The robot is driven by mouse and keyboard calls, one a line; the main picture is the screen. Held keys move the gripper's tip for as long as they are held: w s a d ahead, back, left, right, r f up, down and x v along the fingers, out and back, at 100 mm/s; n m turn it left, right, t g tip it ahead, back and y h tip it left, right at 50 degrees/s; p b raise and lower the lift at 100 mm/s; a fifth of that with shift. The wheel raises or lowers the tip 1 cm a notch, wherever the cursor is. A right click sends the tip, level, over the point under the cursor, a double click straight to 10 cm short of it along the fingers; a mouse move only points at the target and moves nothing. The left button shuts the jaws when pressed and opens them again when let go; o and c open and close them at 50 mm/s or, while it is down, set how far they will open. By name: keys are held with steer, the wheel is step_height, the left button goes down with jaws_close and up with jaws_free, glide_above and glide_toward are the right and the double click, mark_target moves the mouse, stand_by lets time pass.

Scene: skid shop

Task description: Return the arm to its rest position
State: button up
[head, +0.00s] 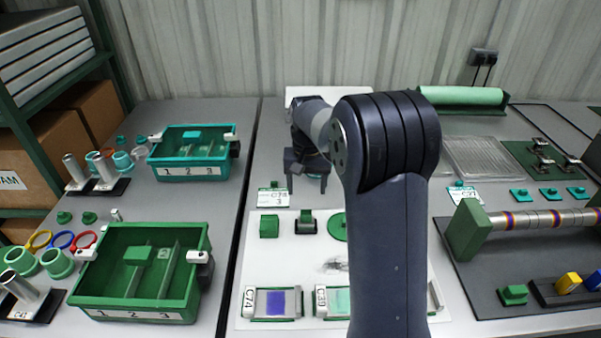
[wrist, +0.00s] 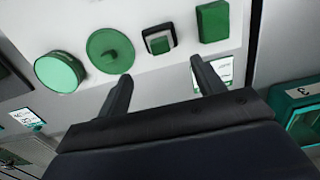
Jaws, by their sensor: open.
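My gripper (head: 307,186) hangs fingers down over the back part of the middle table, just behind a small label card (head: 273,198). It also shows in the wrist view (wrist: 158,72), with its two dark fingers apart and nothing between them. My arm reaches up from the front of the head view and bends forward to it, hiding part of the middle table. In the wrist view a green block (wrist: 213,20), a dark square piece with a green centre (wrist: 159,40), a green disc (wrist: 110,50) and a green round part (wrist: 60,72) lie beyond the fingers.
A white board (head: 262,262) lies on the middle table. Left are a teal bin (head: 157,172) and a green bin (head: 84,291). Right, a roller shaft (head: 545,219) sits on green supports. A pale green roll (head: 460,96) is at the back. Space above the tables looks clear.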

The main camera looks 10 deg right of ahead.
mark_target(306, 212)
step_height(306, 212, down, 13)
steer(key=shift+r+b, duration=0.1)
steer(key=shift+b, duration=0.45)
step_height(306, 212, up, 3)
steer(key=shift+r, duration=0.8)
steer(key=shift+f, duration=0.1)
